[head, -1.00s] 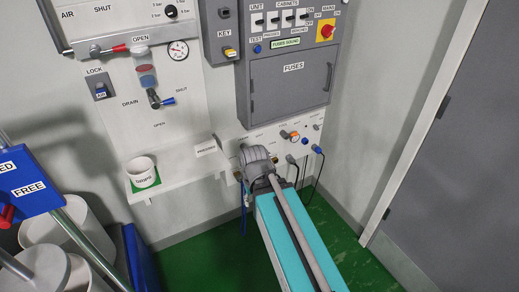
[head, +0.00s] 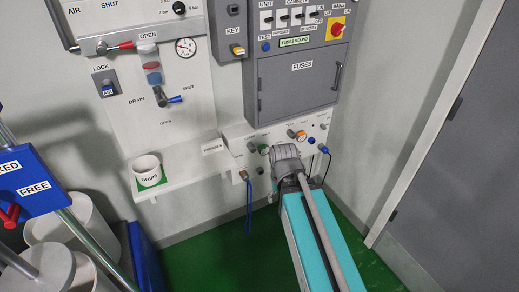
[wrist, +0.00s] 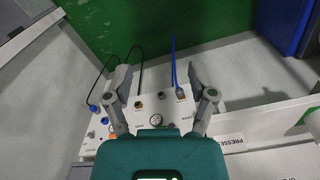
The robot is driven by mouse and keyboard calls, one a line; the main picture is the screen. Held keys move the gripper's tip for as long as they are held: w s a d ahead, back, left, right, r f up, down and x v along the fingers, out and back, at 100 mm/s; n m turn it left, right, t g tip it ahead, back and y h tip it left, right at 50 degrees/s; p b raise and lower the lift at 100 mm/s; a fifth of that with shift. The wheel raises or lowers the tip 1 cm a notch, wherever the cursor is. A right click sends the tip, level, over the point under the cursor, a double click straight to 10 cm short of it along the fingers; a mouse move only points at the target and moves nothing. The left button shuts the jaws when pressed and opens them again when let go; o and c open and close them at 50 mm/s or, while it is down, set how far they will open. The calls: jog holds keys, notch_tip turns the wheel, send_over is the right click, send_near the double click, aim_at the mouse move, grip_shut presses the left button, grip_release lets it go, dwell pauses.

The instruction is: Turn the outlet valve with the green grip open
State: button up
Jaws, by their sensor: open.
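A small green knob (head: 264,150) shows on the low white panel in the head view, just left of my gripper.
The low panel (head: 237,133) carries an orange-ringed knob (head: 300,136), a blue plug (head: 323,149) with a black cable and a hanging blue cord (head: 249,200). A shelf (head: 190,178) with a white cup (head: 147,168) stands left. Above is the fuse cabinet (head: 292,85). Green floor lies below.

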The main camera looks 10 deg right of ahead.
jog(key=w+d+f+n+t+h+b, duration=0.2)
jog(key=w+d+f+t+h+b, duration=0.15)
jog(key=w+f+b, duration=0.55)
jog(key=n+t+h+b, duration=0.5)
jog(key=n+t+b, duration=0.55)
jog(key=b, duration=1.25)
send_near(260, 149)
jog(key=w+d, duration=0.2)
jog(key=d, duration=0.2)
jog(key=shift+w+a+f+n+y+b, duration=0.3)
jog(key=shift+w+a+f+n+y, duration=0.15)
jog(key=shift+w+a+n, duration=0.3)
jog(key=shift+r+b+x, duration=0.2)
jog(key=shift+b+x, duration=0.3)
jog(key=shift+x, duration=3.2)
